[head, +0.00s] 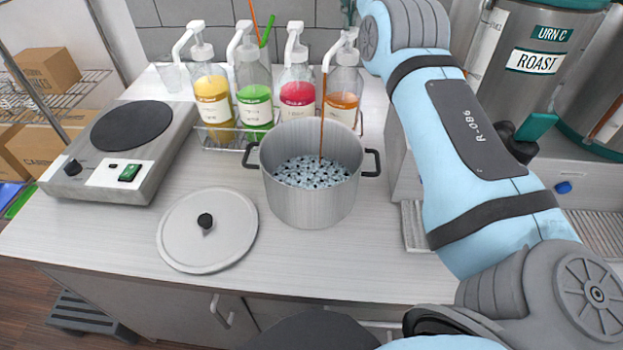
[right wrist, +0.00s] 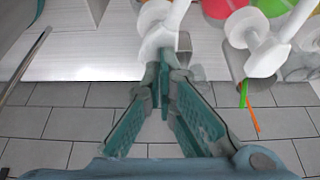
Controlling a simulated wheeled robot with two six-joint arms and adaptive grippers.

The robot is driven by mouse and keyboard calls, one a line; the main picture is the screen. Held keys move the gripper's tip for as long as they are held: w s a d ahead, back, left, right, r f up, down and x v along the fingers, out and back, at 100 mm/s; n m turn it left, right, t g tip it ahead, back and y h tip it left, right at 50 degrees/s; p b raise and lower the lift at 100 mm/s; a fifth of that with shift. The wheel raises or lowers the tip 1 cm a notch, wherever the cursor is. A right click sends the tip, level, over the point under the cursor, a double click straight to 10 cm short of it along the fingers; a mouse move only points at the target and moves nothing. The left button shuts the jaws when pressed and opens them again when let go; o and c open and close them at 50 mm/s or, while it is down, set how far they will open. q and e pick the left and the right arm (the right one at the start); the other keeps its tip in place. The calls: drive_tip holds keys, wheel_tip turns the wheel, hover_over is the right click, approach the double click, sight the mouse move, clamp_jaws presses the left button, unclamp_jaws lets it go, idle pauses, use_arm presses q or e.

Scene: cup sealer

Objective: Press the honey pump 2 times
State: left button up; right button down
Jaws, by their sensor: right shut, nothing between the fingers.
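The honey bottle (head: 343,102), with amber liquid and a white pump (head: 347,42), is the rightmost in the row of bottles. A thin brown stream (head: 322,118) runs from its spout down into the grey pot (head: 312,195). The pot holds dark pearls in pale-looking liquid. My right arm reaches across the right side to the back, above the honey pump. In the right wrist view my right gripper (right wrist: 165,68) is shut and empty, its fingertips at a white pump head (right wrist: 160,28). Exact contact is hard to tell. My left gripper is out of view.
Yellow (head: 213,105), green (head: 255,100) and red (head: 297,92) pump bottles stand beside the honey in a wire rack. A lid (head: 207,230) lies left of the pot, before a hot plate (head: 132,150). Metal urns (head: 535,70) stand at right.

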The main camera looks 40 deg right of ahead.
drive_tip(key=shift+f, duration=0.35)
drive_tip(key=shift+w+f+b, duration=0.25)
drive_tip(key=shift+f+b, duration=0.3)
drive_tip(key=shift+f, duration=0.1)
drive_tip(key=shift+s+f+b, duration=0.15)
drive_tip(key=shift+f+b, duration=0.2)
drive_tip(key=shift+b, duration=0.05)
wheel_tip(320, 180, up, 6)
drive_tip(key=p, duration=0.5)
drive_tip(key=shift+d+f+p, duration=0.1)
drive_tip(key=shift+f+p, duration=0.15)
drive_tip(key=shift+p, duration=0.1)
drive_tip(key=shift+f, duration=0.1)
drive_tip(key=shift+f, duration=0.15)
